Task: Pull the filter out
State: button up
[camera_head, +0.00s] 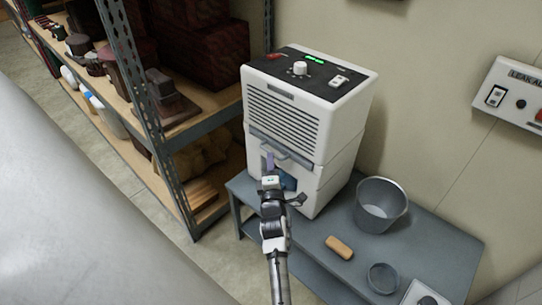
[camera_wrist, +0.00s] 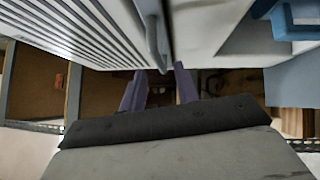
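A white dehumidifier-like unit (camera_head: 330,135) with a black top panel stands on a grey table. Below its front louvres is a grey strip with a bar handle (camera_head: 284,152), which looks like the filter's front. In the wrist view the handle (camera_wrist: 154,38) juts from the white front, just above the finger gap. My gripper (camera_head: 269,161) is in front of the unit, close to the handle. In the wrist view, its two purple fingers (camera_wrist: 161,85) are apart with nothing seen between them. I cannot tell whether they touch the handle.
A blue part (camera_head: 289,182) shows in the recess below the handle. A grey bucket (camera_head: 381,207), a tan block (camera_head: 339,247) and a round grey dish (camera_head: 383,278) are on the table (camera_head: 430,240). Loaded shelves (camera_head: 195,128) stand at the left. A switch panel (camera_head: 515,98) is on the wall.

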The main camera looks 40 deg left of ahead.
jog(key=shift+x, duration=1.7)
grip_shut()
